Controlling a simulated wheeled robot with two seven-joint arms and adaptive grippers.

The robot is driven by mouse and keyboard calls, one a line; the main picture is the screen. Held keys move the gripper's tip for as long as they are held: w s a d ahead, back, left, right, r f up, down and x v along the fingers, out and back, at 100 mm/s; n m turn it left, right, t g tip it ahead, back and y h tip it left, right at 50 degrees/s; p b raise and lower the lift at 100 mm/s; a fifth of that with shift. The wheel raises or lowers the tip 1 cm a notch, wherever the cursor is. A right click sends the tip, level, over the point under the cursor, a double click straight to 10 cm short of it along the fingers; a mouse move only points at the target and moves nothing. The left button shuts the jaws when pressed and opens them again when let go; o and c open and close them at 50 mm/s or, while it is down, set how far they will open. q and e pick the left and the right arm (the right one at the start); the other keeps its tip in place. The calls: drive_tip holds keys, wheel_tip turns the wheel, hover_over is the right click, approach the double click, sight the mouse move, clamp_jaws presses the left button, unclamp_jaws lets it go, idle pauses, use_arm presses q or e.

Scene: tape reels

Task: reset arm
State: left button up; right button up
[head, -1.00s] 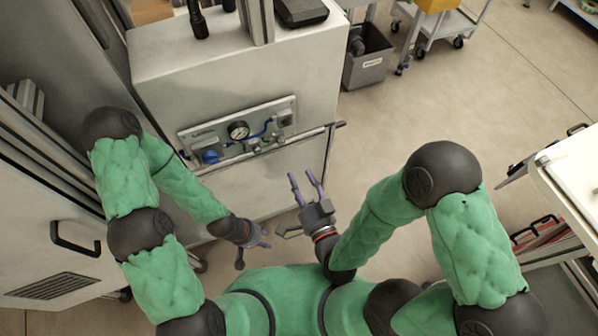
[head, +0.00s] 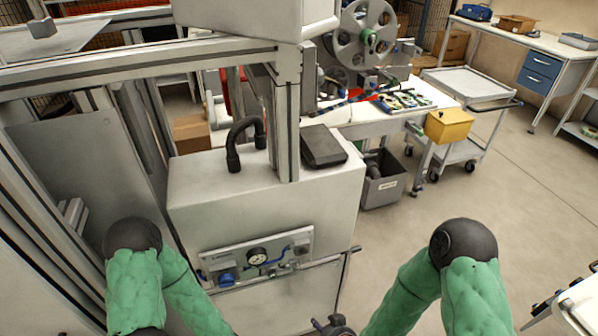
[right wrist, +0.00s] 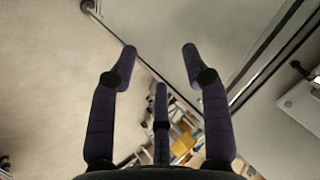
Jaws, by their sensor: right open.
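My right gripper (right wrist: 158,65) is open and empty in the right wrist view, its dark fingers spread apart with floor and a cabinet edge beyond them. In the head view only a dark part of the right hand shows at the bottom edge; its fingers are not clear there. My green arms come in from the bottom left and bottom right. My left gripper is outside the head view.
A pale machine cabinet (head: 265,205) with a gauge panel (head: 258,258) and a front rail stands close ahead. A grey bin (head: 383,185) is beside it. A reel (head: 362,35) is behind.

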drive_tip(key=s+d+f+n+g+p, duration=0.1)
drive_tip(key=s+d+f+g+p, duration=0.1)
drive_tip(key=s+f+g, duration=0.5)
drive_tip(key=shift+s+d+n, duration=0.2)
drive_tip(key=shift+s+n, duration=0.2)
drive_tip(key=shift+s, duration=0.5)
idle(0.8)
